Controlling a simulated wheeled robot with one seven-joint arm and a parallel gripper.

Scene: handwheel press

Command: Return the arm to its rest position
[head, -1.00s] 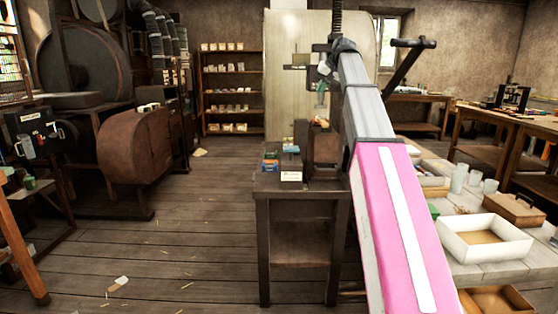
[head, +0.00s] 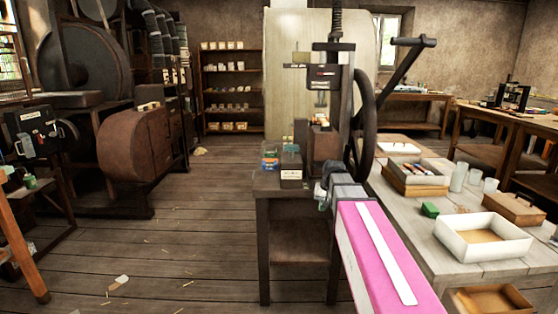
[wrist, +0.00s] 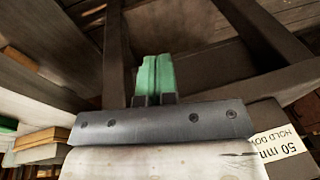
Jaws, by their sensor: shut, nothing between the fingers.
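My gripper (wrist: 157,62) shows in the wrist view as two green fingers pressed together, with nothing between them. It hangs in front of the dark frame of the press stand. My arm looks apart from the wheel.
A pale workbench (head: 400,195) is close on the right of my arm, with a white tray (head: 482,238), a wooden box (head: 415,178) and cups. Small bins (head: 290,168) sit on the stand's left. The floor (head: 190,240) on the left is mostly open.

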